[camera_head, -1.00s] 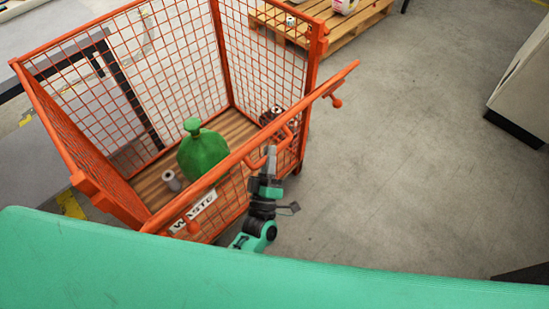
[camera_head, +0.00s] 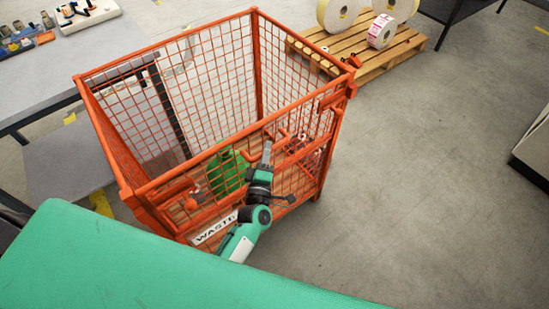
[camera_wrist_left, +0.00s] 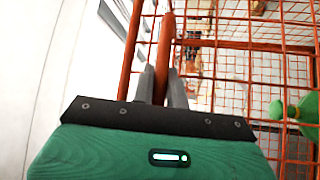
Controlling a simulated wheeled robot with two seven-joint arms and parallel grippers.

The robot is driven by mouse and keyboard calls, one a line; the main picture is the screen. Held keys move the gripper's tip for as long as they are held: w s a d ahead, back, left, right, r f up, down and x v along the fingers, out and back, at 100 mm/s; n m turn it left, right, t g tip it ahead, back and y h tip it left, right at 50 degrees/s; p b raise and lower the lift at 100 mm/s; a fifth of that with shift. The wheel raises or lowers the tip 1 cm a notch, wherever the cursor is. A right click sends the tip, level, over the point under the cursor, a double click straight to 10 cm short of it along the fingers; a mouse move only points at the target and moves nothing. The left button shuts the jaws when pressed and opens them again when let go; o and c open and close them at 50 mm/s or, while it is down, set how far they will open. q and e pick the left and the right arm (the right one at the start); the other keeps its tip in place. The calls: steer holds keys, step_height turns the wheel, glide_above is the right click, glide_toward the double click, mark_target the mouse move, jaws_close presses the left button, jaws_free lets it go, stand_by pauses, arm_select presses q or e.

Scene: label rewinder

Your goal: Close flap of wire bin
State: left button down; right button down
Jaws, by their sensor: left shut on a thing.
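The orange wire bin (camera_head: 256,60) stands ahead of me in the head view, open at the top, with a WASTE sign (camera_head: 213,229) on its front. Its front flap (camera_head: 200,157) is raised between the front posts and looks close to upright; I cannot tell whether it is fully seated or latched. My left gripper (camera_head: 266,150) is at the front of the flap, around the middle of it. In the left wrist view its fingers are shut on an orange bar (camera_wrist_left: 164,50), which looks like the flap's handle. My right gripper is not in view.
A pallet (camera_head: 330,62) with label rolls (camera_head: 382,31) is behind right. A grey table (camera_head: 95,60) adjoins the left.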

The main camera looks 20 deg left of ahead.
arm_select(q)
steer(key=shift+w+a+r, duration=0.3)
steer(key=shift+w+a, duration=0.1)
steer(key=shift+a, duration=0.1)
steer(key=shift+a, duration=0.1)
steer(key=c, duration=1.5)
jaws_free()
steer(key=shift+o, duration=0.5)
steer(key=shift+w+f, duration=0.1)
steer(key=shift+f, duration=0.05)
